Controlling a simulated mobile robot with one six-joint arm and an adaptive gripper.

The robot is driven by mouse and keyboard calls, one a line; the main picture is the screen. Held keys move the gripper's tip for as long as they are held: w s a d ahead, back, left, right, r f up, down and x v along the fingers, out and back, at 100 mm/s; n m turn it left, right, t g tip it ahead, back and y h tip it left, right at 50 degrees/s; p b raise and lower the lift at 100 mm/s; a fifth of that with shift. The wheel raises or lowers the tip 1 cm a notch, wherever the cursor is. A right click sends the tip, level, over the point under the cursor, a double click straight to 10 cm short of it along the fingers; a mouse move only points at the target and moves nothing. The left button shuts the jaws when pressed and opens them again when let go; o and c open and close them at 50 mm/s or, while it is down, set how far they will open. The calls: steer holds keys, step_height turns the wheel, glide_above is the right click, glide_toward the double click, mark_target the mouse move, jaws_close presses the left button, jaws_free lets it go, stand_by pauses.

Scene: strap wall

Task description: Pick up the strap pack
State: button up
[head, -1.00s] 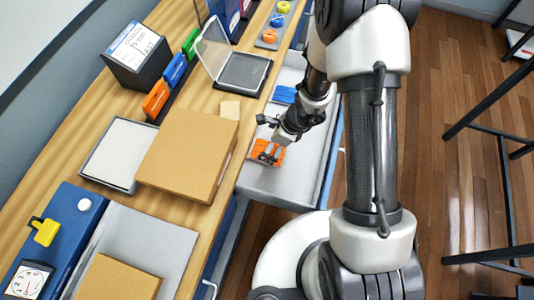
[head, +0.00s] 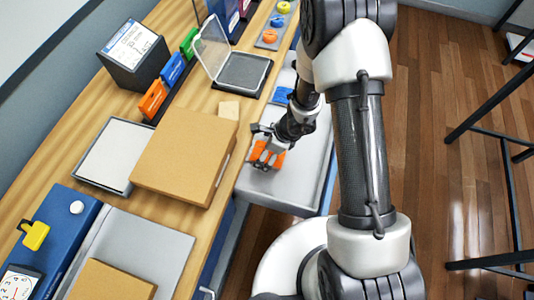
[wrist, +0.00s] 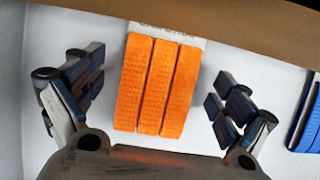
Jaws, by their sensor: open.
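An orange strap pack (head: 268,153) lies in the open grey drawer. In the wrist view the orange pack (wrist: 157,85) shows as three textured orange strips side by side on a white card, between my two fingers. My gripper (head: 266,150) points down over it. In the wrist view my gripper (wrist: 155,88) is open, one finger on each side of the pack with a gap to it. A blue strap pack (head: 282,96) lies farther back in the drawer; its edge (wrist: 306,120) shows at the right of the wrist view.
The drawer (head: 280,188) stands open beside the wooden worktop (head: 75,150). A cardboard box (head: 185,155) sits near the worktop edge, close to my gripper. A clear-lidded case (head: 243,72) stands behind it. Bare drawer floor lies around the orange pack.

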steer(key=shift+f, duration=0.1)
steer(key=c, duration=1.2)
steer(key=shift+o, duration=0.2)
